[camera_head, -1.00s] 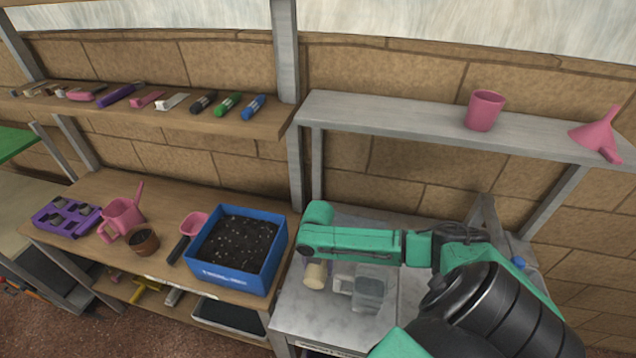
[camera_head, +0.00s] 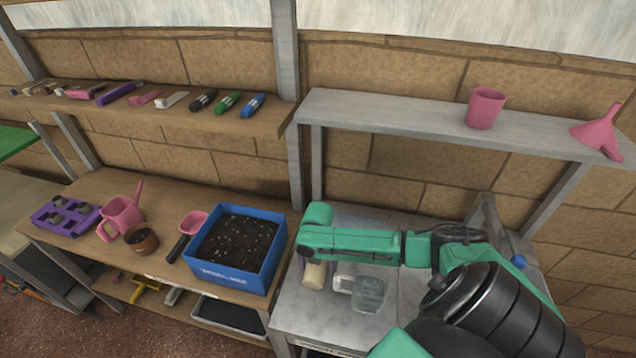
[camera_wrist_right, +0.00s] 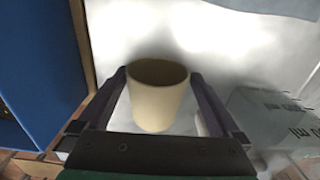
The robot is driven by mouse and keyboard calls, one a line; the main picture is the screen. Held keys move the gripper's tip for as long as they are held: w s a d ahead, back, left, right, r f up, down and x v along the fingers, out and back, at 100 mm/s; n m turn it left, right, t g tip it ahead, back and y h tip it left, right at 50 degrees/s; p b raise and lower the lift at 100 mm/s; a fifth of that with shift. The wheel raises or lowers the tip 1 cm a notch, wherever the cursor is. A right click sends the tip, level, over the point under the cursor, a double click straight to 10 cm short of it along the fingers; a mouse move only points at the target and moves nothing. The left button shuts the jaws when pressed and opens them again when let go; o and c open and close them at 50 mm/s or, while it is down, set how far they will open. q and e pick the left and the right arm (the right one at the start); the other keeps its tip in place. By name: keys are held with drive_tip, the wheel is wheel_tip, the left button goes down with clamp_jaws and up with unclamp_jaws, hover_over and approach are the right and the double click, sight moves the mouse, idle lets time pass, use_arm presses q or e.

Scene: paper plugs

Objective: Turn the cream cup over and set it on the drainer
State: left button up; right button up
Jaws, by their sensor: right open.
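The cream cup (camera_head: 316,274) is on the grey bench, just left of the clear jug. In the right wrist view the cream cup (camera_wrist_right: 158,103) shows its dark open mouth toward the top of the picture. My right gripper (camera_wrist_right: 158,76) is open, with one dark finger on each side of the cup and a small gap visible at both sides. In the head view the right gripper (camera_head: 317,264) is partly hidden under my green arm. I cannot make out the drainer clearly. My left gripper is not in view.
The clear jug (camera_head: 369,293) stands close on the right, with markings in the wrist view (camera_wrist_right: 270,117). A blue soil box (camera_head: 240,250) is on the left. A grey shelf (camera_head: 400,115) above holds a pink cup (camera_head: 485,108) and pink funnel (camera_head: 598,133).

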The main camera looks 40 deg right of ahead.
wheel_tip(320, 180, up, 15)
drive_tip(key=b, duration=0.1)
drive_tip(key=shift+f+b, duration=0.2)
drive_tip(key=shift+b, duration=0.2)
